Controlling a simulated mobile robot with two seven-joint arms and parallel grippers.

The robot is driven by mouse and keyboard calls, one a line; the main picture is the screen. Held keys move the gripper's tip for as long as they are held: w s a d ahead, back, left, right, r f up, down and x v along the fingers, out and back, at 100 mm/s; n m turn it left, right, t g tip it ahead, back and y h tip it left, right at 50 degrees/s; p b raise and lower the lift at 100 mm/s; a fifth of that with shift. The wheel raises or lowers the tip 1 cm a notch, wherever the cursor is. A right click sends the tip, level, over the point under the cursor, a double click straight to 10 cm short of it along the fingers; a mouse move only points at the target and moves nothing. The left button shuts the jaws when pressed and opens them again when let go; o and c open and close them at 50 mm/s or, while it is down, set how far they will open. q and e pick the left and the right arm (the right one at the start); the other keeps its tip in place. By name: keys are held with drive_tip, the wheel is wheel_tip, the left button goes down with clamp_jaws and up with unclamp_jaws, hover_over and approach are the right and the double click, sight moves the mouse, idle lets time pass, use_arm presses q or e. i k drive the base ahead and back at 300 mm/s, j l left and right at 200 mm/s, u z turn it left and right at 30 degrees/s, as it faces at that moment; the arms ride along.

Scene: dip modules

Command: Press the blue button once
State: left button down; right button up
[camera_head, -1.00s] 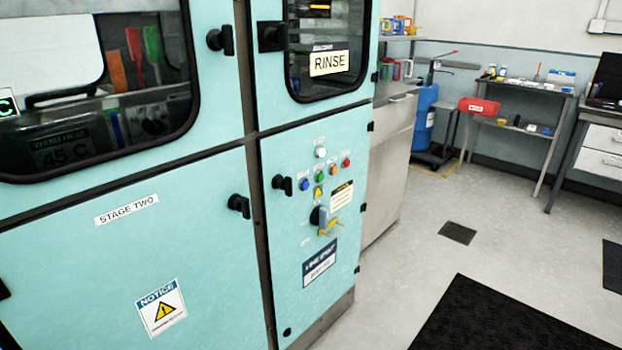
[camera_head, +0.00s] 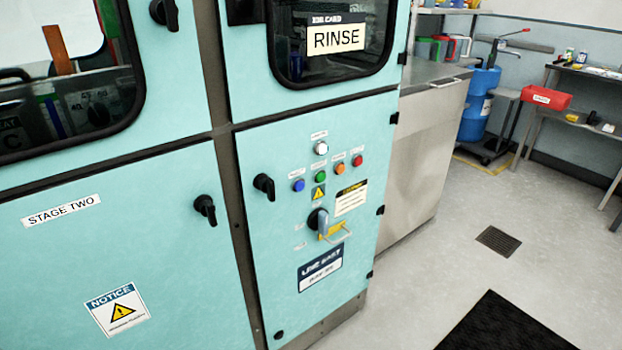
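The blue button (camera_head: 298,185) is a small round button on the teal door panel (camera_head: 262,300) under the RINSE window. It is the leftmost in a row with a green button (camera_head: 320,177), an orange button (camera_head: 340,168) and a red button (camera_head: 357,160). A white button or lamp (camera_head: 321,148) sits above the row. A black door handle (camera_head: 264,186) is just left of the blue button. Neither of my grippers shows in the head view.
More black handles (camera_head: 206,209) project from the cabinet. A steel counter (camera_head: 425,150) stands to the right. The floor (camera_head: 430,262) in front is clear apart from a dark mat (camera_head: 505,325) and a drain.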

sight(299, 185)
drive_tip(key=i+l+u, duration=0.1)
drive_tip(key=l, duration=0.25)
drive_tip(key=i+l, duration=0.3)
drive_tip(key=i+l+u, duration=0.15)
drive_tip(key=l, duration=0.25)
